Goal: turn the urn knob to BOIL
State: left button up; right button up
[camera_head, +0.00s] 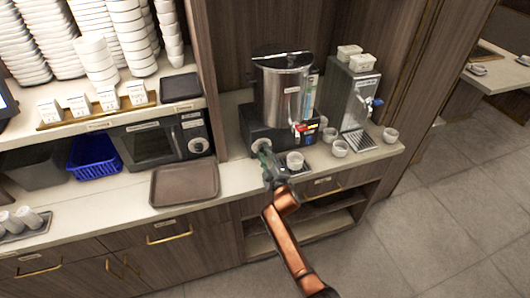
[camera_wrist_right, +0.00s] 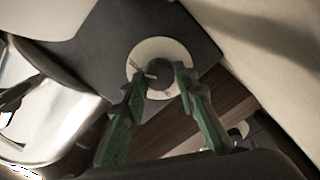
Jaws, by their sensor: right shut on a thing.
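The steel urn (camera_head: 283,92) stands on its black base (camera_head: 250,128) on the counter. The knob (camera_wrist_right: 158,87) is a small dark round piece on a pale round dial (camera_wrist_right: 150,50) on the dark base. My right gripper (camera_head: 264,153) reaches the front of the base from below. In the wrist view my right gripper (camera_wrist_right: 160,79) has its green fingers on either side of the knob, shut on it. The dial's lettering and the knob's setting cannot be read, and the fingers hide part of the dial. My left gripper is not in view.
A white cup (camera_head: 295,161) stands just right of my right gripper, with more cups (camera_head: 339,148) further right. A steel dispenser (camera_head: 347,95) stands right of the urn. A brown tray (camera_head: 184,182) lies to the left, before a dark oven-like box (camera_head: 150,145).

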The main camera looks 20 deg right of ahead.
jog(key=shift+f, duration=0.1)
dwell(0.3)
jog(key=o, duration=1.2)
jog(key=shift+c, duration=0.2)
jog(key=shift+s, duration=0.1)
jog(key=s, duration=1.1)
jog(key=shift+s+d, duration=0.2)
jog(key=shift+s, duration=0.2)
